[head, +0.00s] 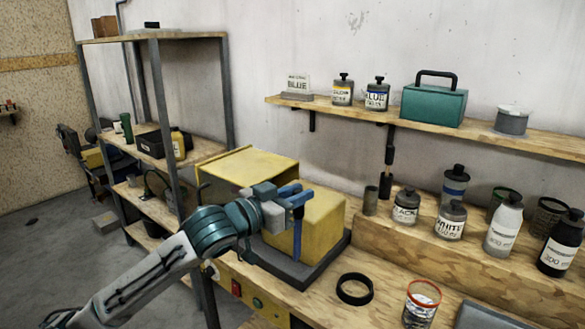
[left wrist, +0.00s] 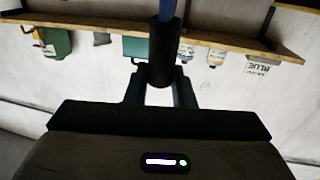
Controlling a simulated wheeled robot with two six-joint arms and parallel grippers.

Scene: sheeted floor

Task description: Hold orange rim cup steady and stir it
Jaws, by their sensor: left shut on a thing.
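The orange rim cup (head: 421,312) stands upright at the front right of the wooden bench in the head view, a white label on its side. It is partly cut off by the bottom edge. My left gripper (head: 292,196) is raised over the bench, well left of the cup. It is shut on a stirrer with a black grip (left wrist: 163,60) and a blue shaft. The blue shaft (head: 298,238) hangs down in front of a yellow box. No gripper touches the cup. My right gripper is in neither view.
A black ring (head: 354,289) lies on the bench left of the cup. The yellow machine (head: 322,222) stands behind the left gripper on a dark base. Labelled bottles (head: 449,220) line a raised step behind the cup. A grey slab (head: 487,316) lies right of it.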

